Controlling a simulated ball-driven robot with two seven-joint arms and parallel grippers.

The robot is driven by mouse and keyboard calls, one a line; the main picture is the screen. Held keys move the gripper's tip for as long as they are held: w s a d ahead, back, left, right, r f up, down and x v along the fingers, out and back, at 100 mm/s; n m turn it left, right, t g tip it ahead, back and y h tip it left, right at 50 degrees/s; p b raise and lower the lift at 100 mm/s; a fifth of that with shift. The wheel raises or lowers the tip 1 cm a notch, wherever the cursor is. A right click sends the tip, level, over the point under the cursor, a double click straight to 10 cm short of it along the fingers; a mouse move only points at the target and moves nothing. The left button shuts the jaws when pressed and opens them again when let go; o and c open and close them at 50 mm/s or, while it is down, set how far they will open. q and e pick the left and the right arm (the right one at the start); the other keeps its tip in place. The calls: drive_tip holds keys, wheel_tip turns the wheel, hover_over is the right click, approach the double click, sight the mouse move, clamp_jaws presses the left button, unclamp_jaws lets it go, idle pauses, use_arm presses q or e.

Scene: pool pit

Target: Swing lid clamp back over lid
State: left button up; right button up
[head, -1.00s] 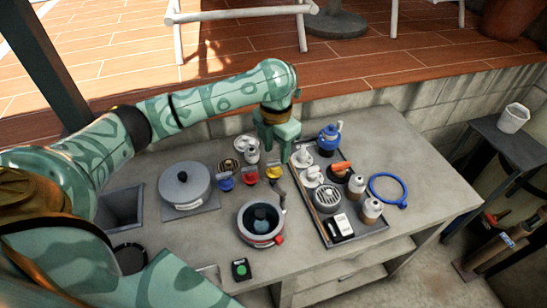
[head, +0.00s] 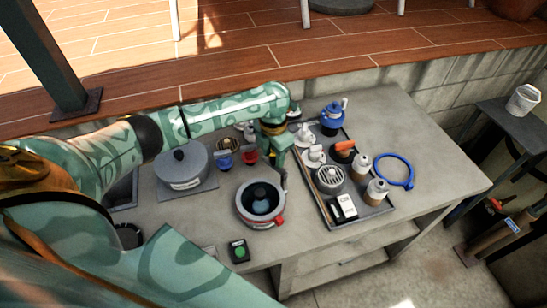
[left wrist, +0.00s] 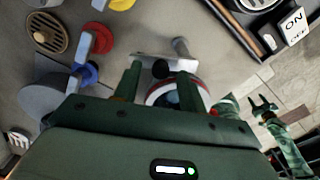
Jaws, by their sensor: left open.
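The round pot (head: 260,203) has a pale body, a red band and a dark inside with a blue-grey centre. It also shows in the left wrist view (left wrist: 177,95), partly hidden by my gripper. A grey clamp bar with a black knob (left wrist: 160,68) and an upright grey stem (left wrist: 181,47) lies at the pot's rim, just beyond my fingertips. My left gripper (head: 279,160) is above the pot's far right side; its fingers (left wrist: 157,75) are apart with no object clearly held. My right gripper (left wrist: 263,103) shows small in the left wrist view, its fingers apart.
A grey lidded pot (head: 182,168) stands left. Blue (head: 224,159) and red (head: 249,157) valve handles are close behind the pot. A dark tray (head: 352,213) with several parts stands right, beside a blue ring (head: 395,170). A green-button box (head: 239,250) is in front.

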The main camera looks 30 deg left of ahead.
use_arm(q)
drive_tip(key=shift+d+f, duration=0.1)
drive_tip(key=shift+f, duration=0.2)
drive_tip(key=c, duration=0.9)
use_arm(e)
drive_tip(key=shift+s+d+f, duration=0.1)
drive_tip(key=shift+s+d, duration=0.2)
drive_tip(key=shift+s, duration=0.25)
